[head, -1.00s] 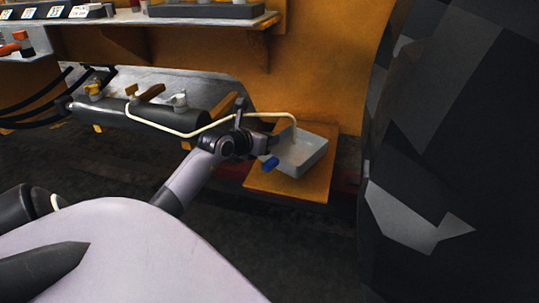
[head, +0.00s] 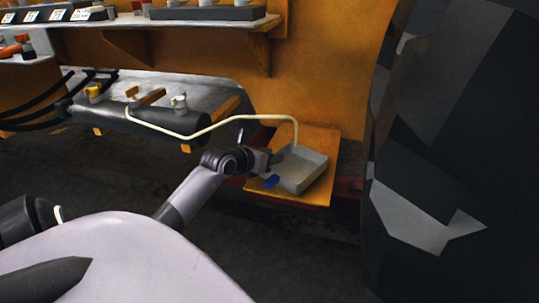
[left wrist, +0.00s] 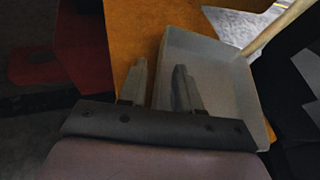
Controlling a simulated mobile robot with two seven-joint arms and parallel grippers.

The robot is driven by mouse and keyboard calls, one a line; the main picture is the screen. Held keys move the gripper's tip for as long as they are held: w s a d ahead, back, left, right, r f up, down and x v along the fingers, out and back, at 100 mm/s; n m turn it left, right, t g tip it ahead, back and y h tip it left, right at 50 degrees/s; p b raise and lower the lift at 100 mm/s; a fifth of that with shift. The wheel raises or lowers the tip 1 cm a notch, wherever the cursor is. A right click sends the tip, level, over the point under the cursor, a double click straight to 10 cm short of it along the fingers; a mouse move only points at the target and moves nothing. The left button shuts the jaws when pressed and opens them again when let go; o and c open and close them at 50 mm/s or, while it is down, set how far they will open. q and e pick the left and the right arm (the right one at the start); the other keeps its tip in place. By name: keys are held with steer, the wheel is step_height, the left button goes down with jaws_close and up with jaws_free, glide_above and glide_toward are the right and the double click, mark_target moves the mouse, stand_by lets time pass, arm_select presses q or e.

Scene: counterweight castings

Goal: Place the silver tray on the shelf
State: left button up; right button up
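The silver tray (head: 315,173), a shallow grey open box, rests on a small orange board shelf (head: 322,196) low at the wall. My left gripper (head: 277,157) is at the tray's left side. In the left wrist view the gripper (left wrist: 160,85) has one finger outside the tray's (left wrist: 222,65) left wall and one inside, with a visible gap between them. The orange board (left wrist: 128,22) shows beside the outer finger. A small blue piece (head: 271,181) shows at the tray's near left corner; I cannot tell what it belongs to. My right gripper is out of view.
A cream pipe (head: 215,124) bends down behind the tray. A dark cylinder (head: 150,123) with valves lies to the left. A long upper shelf (head: 200,21) carries dark blocks. A large dark faceted mass (head: 440,130) stands close on the right.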

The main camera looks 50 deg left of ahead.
arm_select(q)
steer(key=shift+r, duration=0.2)
steer(key=shift+s+r, duration=0.1)
steer(key=shift+s, duration=0.15)
steer(key=p+v, duration=0.4)
steer(key=v, duration=0.6)
steer(key=shift+v, duration=0.75)
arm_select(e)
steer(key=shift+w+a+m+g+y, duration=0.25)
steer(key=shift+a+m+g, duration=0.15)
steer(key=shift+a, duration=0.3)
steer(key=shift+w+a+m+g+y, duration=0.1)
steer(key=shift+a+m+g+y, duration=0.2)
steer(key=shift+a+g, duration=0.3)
